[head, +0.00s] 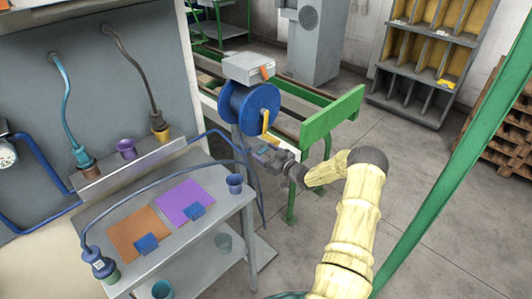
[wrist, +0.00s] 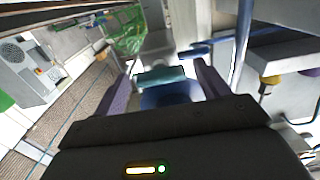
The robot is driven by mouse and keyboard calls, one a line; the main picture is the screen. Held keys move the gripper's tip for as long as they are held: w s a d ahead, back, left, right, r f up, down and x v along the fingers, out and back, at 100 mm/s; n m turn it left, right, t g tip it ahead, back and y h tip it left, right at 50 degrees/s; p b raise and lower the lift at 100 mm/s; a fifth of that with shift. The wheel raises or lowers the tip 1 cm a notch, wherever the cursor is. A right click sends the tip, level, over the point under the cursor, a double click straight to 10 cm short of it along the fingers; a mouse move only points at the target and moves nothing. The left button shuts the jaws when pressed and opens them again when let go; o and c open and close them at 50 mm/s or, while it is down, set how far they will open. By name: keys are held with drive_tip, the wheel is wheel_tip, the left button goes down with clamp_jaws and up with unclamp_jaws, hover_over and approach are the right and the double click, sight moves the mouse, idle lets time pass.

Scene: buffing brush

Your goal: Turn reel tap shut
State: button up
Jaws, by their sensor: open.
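A blue hose reel (head: 250,108) stands on a grey post beside the workbench. A yellow-orange lever (head: 265,122) hangs at its near side; it may be the tap, but I cannot tell for sure. My gripper (head: 262,150) is just below and in front of the reel, close to the lever. In the wrist view my gripper (wrist: 160,80) has its two purple fingers spread wide, with the blue reel (wrist: 170,96) and a teal part (wrist: 160,77) showing beyond them. I see nothing held. The lever cannot be made out in the wrist view.
A grey box (head: 248,67) with an orange part sits above the reel. The grey workbench (head: 215,205) with a blue hose is at the left. A green-framed machine (head: 330,118) stands behind the reel. Open floor (head: 440,185) lies at the right.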

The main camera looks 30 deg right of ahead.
drive_tip(key=c, duration=1)
drive_tip(key=shift+f+m+b, duration=0.1)
drive_tip(key=shift+m+b, duration=0.3)
drive_tip(key=m+b, duration=0.3)
drive_tip(key=m, duration=0.9)
drive_tip(key=shift+m, duration=0.3)
drive_tip(key=m, duration=0.4)
drive_tip(key=shift+m, duration=0.3)
